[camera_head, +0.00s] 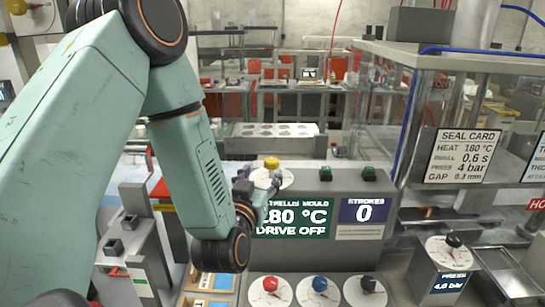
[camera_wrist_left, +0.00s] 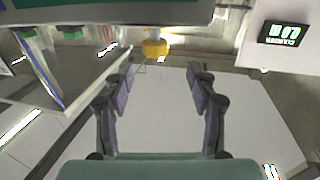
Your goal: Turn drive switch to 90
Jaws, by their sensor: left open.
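A yellow knob (camera_head: 271,162) sits on a round white dial (camera_head: 285,180) on top of the grey console, at its left end; no label on it is readable. The display (camera_head: 292,218) on the console front reads 180 °C and DRIVE OFF. My left gripper (camera_head: 262,183) is at the dial, partly covering it and the display's left edge. In the left wrist view the left gripper (camera_wrist_left: 160,78) is open and empty, and the yellow knob (camera_wrist_left: 155,47) shows beyond the fingertips, roughly between them. My right gripper is not in view.
Red (camera_head: 270,284), blue (camera_head: 320,284) and black (camera_head: 368,284) knobs on white dials stand in front of the console. Green buttons (camera_head: 325,174) sit along its top. A PRESS dial (camera_head: 453,241) and a clear-walled machine stand at right.

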